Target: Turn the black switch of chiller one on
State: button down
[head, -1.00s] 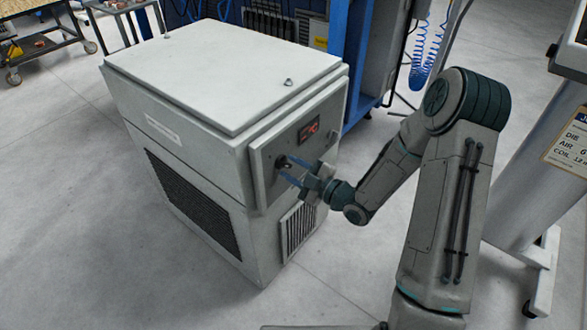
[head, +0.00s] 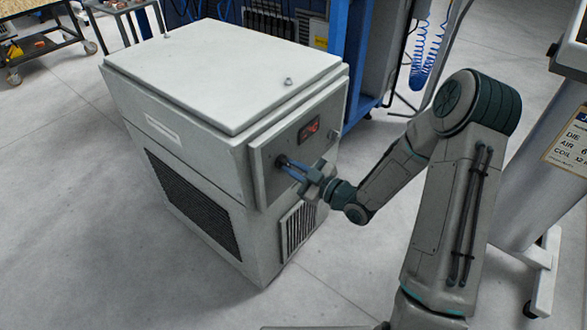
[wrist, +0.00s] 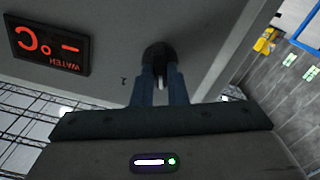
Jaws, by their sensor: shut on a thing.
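The chiller (head: 200,110) is a pale grey box on the floor, left of my arm in the head view. Its front panel carries a lit red display (head: 309,130), which also shows upside down in the wrist view (wrist: 48,44). The black switch (wrist: 158,53) is a round knob with a light mark, set in the panel. My gripper (head: 287,163) is at the switch, and in the wrist view its two blue fingers (wrist: 159,78) are shut on the knob's sides. The fingers hide part of the knob.
A vent grille (head: 299,228) is low on the chiller's front. A grey machine on a white wheeled stand (head: 540,262) is at the right. A blue frame (head: 352,60) stands behind the chiller, and a wheeled cart (head: 45,38) is far left. The floor at front left is clear.

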jog(key=m, duration=0.3)
jog(key=shift+m+p, duration=0.3)
jog(key=shift+m, duration=0.1)
jog(key=m+p, duration=0.1)
jog(key=m, duration=0.2)
jog(key=shift+d+m, duration=0.1)
jog(key=shift+m, duration=0.2)
jog(key=m+p, duration=0.2)
jog(key=m, duration=0.3)
jog(key=shift+w+m, duration=0.1)
jog(key=shift+m, duration=0.3)
jog(key=shift+f+m, duration=0.1)
jog(key=shift+m, duration=0.2)
jog(key=c, duration=1.4)
grip_release()
jog(key=shift+c, duration=0.2)
jog(key=v, duration=1.3)
jog(key=shift+s+d, duration=0.25)
jog(key=shift+d, duration=0.05)
